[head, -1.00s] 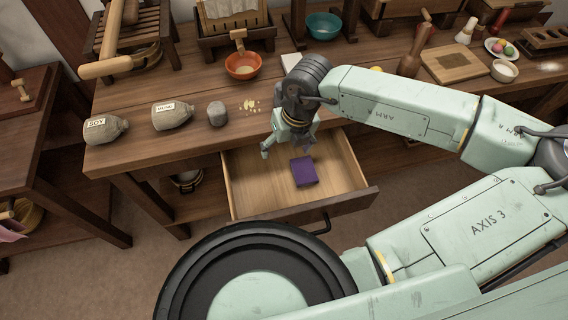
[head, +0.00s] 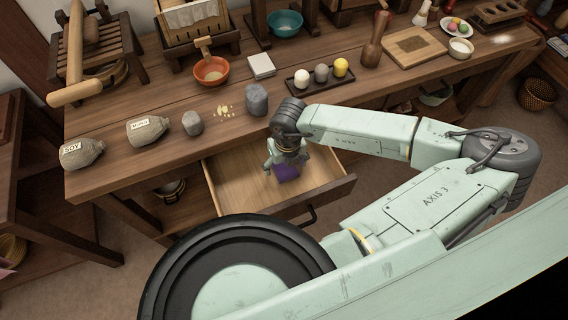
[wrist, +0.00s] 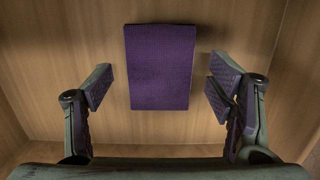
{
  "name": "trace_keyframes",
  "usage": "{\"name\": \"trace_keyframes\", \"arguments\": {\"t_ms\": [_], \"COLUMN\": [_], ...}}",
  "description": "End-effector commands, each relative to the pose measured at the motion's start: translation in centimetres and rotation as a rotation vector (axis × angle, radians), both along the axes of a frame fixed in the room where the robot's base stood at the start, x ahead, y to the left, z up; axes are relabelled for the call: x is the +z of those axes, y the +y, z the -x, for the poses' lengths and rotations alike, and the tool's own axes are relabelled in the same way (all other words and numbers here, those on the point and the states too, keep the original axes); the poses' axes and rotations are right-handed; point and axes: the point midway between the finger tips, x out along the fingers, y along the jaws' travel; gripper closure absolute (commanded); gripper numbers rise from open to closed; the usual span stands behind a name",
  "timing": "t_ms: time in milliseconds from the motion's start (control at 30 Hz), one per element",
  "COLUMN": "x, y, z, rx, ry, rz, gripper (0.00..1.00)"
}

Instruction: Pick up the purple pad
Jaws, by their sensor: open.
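The purple pad (wrist: 160,66) lies flat on the bottom of an open wooden drawer (head: 231,195). In the head view the pad (head: 287,173) is partly hidden behind my gripper (head: 285,166). There is a gap on both sides, and the fingers reach beside the pad's lower half. I cannot tell how high the fingertips are above the drawer bottom.
The drawer's walls enclose the pad, with the front panel (head: 325,202) and handle nearest me.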

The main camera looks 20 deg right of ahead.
Motion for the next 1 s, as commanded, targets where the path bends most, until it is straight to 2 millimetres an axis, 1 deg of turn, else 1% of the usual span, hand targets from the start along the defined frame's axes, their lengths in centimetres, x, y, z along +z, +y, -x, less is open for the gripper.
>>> {"name": "trace_keyframes", "arguments": {"t_ms": [100,167,1000], "x": [-0.73,-0.84,-1.17], "y": [0.04,0.02,0.01], "z": [-0.1,-0.1,-0.06], "rx": [0.001,0.001,0.001], "ry": [0.0,0.0,0.0], "rz": [0.0,0.001,0.001], "gripper": [0.25,0.25,0.25]}}
